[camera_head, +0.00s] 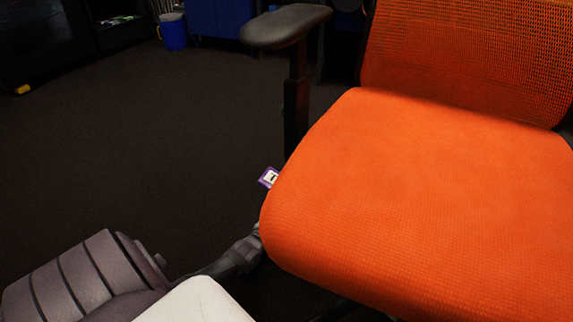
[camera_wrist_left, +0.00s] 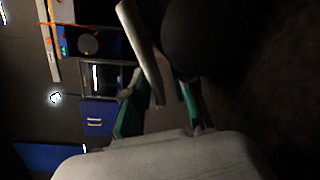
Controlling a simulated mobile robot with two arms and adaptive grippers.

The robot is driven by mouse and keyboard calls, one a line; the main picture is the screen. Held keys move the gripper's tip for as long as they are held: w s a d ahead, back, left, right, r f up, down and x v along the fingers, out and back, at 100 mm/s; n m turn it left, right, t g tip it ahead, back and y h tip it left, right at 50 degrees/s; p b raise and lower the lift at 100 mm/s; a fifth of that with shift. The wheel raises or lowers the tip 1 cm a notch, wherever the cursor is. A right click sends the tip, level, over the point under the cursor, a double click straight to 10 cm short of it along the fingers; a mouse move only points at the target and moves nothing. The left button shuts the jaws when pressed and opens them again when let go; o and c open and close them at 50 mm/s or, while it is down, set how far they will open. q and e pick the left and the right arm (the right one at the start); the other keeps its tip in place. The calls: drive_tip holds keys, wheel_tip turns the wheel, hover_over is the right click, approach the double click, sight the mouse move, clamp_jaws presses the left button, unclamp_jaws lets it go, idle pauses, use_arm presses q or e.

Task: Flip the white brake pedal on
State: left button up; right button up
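In the left wrist view, a pale, slim bar (camera_wrist_left: 140,50) slants down from the top, its lower end reaching between the fingers of my left gripper (camera_wrist_left: 160,103). It may be the white brake pedal, but I cannot tell for sure. The two green-sided fingers stand apart, and I see no clear grip on the bar. A dark rounded part (camera_wrist_left: 205,40) lies just right of the bar. In the head view, my left arm comes in from the lower left, and its far end goes behind the orange seat's front-left edge, hiding the gripper. My right gripper is out of view.
The orange chair seat (camera_head: 420,190) fills the right of the head view. Its black armrest (camera_head: 287,25) and post stand at the top middle. A purple-edged tag (camera_head: 268,177) shows at the seat's left edge. A blue bin (camera_head: 173,31) stands far back. Dark floor (camera_head: 150,140) is clear at left.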

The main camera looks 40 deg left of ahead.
use_arm(q)
drive_tip(key=shift+s, duration=0.1)
drive_tip(key=s, duration=0.4)
drive_tip(key=s+d, duration=0.1)
drive_tip(key=s, duration=0.2)
drive_tip(key=s+d+r, duration=0.1)
drive_tip(key=s, duration=0.3)
drive_tip(key=shift+s, duration=0.35)
